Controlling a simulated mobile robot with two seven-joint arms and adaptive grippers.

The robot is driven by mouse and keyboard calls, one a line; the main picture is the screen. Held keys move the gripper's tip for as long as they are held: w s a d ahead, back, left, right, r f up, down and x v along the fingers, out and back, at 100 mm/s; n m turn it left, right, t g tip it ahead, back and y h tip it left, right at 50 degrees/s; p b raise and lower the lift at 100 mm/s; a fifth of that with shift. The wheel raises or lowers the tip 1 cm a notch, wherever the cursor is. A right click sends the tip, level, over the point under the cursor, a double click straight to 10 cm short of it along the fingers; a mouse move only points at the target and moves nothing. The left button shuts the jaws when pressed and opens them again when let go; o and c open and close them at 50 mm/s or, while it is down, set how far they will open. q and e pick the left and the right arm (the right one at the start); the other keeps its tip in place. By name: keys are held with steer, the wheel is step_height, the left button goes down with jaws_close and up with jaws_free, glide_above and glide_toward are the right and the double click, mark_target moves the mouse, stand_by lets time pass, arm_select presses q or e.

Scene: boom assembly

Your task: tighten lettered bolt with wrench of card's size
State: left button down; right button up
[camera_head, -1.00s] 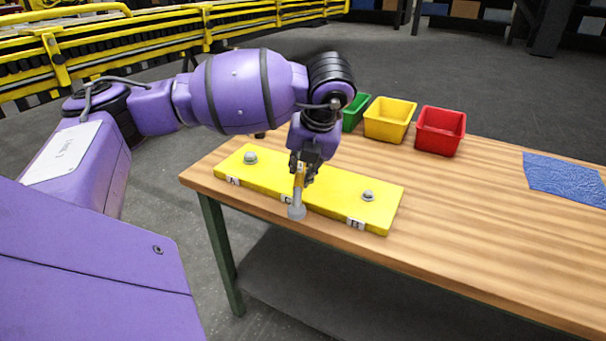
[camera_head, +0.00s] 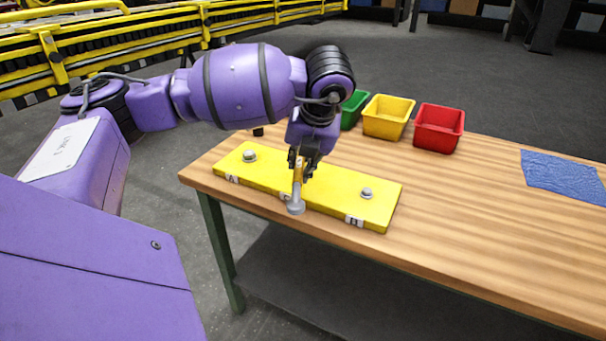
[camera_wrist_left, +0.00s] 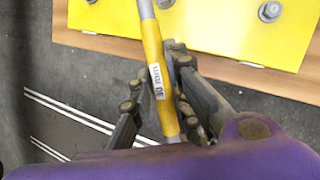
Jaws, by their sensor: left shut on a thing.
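My left gripper (camera_head: 299,171) is shut on a wrench (camera_head: 297,197) with a yellow handle and grey head. It holds the wrench over the middle of the yellow board's front edge. In the left wrist view the handle (camera_wrist_left: 154,58) runs between the fingers (camera_wrist_left: 160,105) and carries a white label, too small to read surely. The yellow board (camera_head: 330,190) lies on the table with a bolt by label A (camera_head: 249,155) and another at its right end (camera_head: 366,193). The middle label is partly hidden by the wrench. No card is recognisable. My right gripper is out of view.
A green bin (camera_head: 354,108), a yellow bin (camera_head: 386,117) and a red bin (camera_head: 438,128) stand behind the board. A blue cloth-like sheet (camera_head: 565,178) lies at the right. The wooden table (camera_head: 480,210) is clear between them.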

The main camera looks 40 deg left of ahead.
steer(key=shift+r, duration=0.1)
arm_select(q)
step_height(320, 180, down, 7)
steer(key=w+d+n+b, duration=0.1)
steer(key=b, duration=0.2)
steer(key=shift+w+d+n+g+b, duration=0.3)
steer(key=shift+g+b, duration=0.1)
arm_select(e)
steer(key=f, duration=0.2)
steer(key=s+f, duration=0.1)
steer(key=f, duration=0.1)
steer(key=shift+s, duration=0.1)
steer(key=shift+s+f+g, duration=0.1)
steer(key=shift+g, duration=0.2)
